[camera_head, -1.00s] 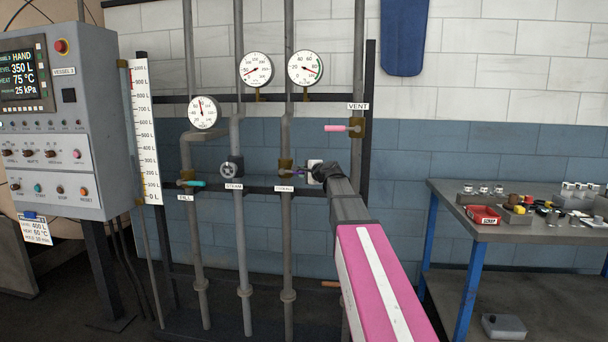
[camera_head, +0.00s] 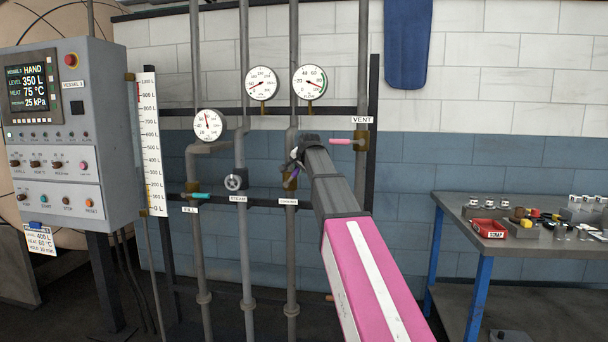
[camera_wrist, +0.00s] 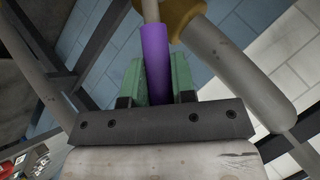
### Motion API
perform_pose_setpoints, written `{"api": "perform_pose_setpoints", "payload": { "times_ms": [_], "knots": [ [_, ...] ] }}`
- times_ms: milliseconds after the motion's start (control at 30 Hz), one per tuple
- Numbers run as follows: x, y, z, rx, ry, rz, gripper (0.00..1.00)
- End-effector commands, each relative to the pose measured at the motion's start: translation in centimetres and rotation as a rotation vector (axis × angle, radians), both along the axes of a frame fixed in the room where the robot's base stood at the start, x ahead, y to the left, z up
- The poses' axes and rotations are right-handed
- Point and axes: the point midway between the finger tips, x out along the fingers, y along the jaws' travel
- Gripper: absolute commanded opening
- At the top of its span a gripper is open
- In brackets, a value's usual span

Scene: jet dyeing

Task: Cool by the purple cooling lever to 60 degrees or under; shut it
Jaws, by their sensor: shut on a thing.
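The purple cooling lever (camera_wrist: 155,55) sits between the green fingers of my gripper (camera_wrist: 158,82) in the wrist view; the gripper is shut on it. In the head view the lever (camera_head: 298,167) shows as a small purple piece at its brass valve (camera_head: 290,182), above the cooling label (camera_head: 288,202). It slants upward from the valve. My gripper (camera_head: 297,158) reaches it from the right, and my arm hides part of it. The control panel display (camera_head: 33,84) reads HAND, level 350 L, 75 °C and 25 kPa.
A teal fill lever (camera_head: 200,196) and a steam handwheel (camera_head: 234,182) are to the left. A pink vent lever (camera_head: 341,141) is close to the right of my gripper. Three gauges (camera_head: 261,83) hang above. A workbench (camera_head: 450,205) with a red scrap tray (camera_head: 490,229) stands at the right.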

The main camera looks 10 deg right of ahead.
Motion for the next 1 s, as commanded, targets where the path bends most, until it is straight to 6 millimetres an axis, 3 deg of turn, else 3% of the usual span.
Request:
{"api": "perform_pose_setpoints", "payload": {
  "times_ms": [533,1000],
  "knots": [
    [1.4,4.0,1.8,-0.458,0.15,0.004,0.0],
    [1.8,5.6,1.9,-0.637,0.21,0.003,0.0]
  ]
}}
